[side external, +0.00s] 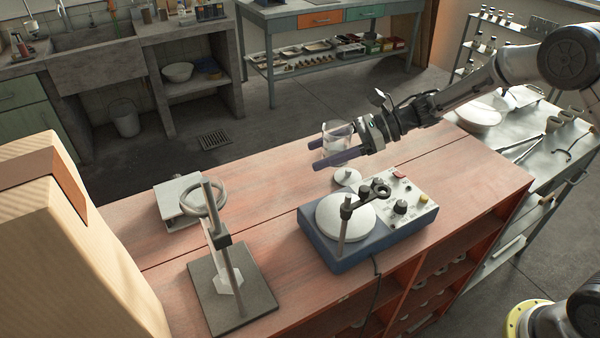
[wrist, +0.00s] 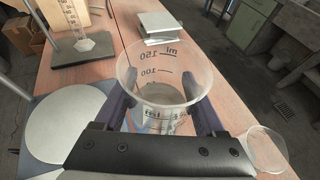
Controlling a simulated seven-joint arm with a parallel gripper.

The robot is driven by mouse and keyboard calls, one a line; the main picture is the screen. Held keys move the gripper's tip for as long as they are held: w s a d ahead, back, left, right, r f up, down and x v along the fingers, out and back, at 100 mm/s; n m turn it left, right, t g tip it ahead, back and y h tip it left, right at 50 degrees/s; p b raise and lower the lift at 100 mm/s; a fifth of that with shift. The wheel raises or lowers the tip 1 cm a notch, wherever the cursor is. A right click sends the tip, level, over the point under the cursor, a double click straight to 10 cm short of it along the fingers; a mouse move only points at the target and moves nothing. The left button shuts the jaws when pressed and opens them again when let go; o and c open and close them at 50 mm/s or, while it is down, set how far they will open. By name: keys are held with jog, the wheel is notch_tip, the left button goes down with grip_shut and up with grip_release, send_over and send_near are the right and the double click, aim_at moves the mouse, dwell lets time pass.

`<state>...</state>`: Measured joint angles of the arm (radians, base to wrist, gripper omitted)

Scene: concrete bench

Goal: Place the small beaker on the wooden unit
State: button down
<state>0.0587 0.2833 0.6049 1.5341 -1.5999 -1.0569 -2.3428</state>
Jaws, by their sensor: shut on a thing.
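The small beaker (side external: 338,132) is clear, with dark ml marks that read 150 and 100 in the wrist view (wrist: 165,75). My gripper (side external: 320,152) is shut on its sides and holds it above the bench, near the back edge, roughly upright. In the wrist view my gripper's dark fingers (wrist: 163,103) lie on both sides of the beaker. The beaker looks empty. A pale wooden unit (side external: 75,250) stands at the left front of the side view, well apart from the beaker. Its full shape is cut off by the picture edge.
A blue hotplate stirrer (side external: 335,257) with a white round top and a clamp rod stands near the gripper. A ring stand (side external: 232,300) and a pale box (side external: 175,200) are between it and the wooden unit. A clear round glass piece (wrist: 267,148) is at the right.

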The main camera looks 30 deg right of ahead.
send_over(299, 181)
notch_tip(299, 181, down, 7)
jog(key=shift+r, duration=0.15)
jog(key=shift+w+f, duration=0.1)
jog(key=shift+f, duration=1.45)
jog(key=shift+f, duration=0.1)
grip_release()
jog(key=shift+f, duration=0.1)
